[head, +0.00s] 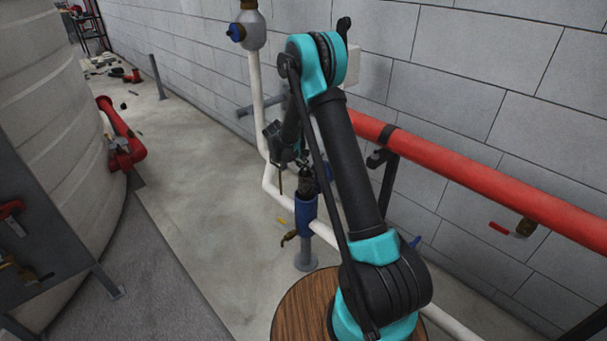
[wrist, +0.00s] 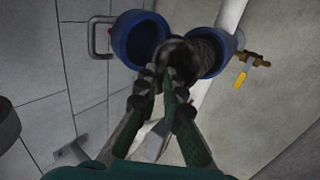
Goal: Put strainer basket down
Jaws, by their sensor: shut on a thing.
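The strainer basket (wrist: 192,50) is a dark, cylindrical mesh piece. In the wrist view my gripper (wrist: 166,74) is shut on its near end, and its far end lies at the mouth of the blue strainer housing (wrist: 226,50). I cannot tell how deep it sits in the housing. A round blue lid (wrist: 138,40) with a grey handle stands open beside the housing. In the head view the basket (head: 306,185) shows dark and small just above the upright blue housing (head: 306,212); my gripper (head: 297,163) is above it, partly hidden by my arm.
A white pipe (head: 272,182) runs to the housing, and a brass valve with a yellow handle (wrist: 241,79) sits beside it. A red pipe (head: 470,180) runs along the block wall. Open concrete floor (head: 205,170) lies left of the housing.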

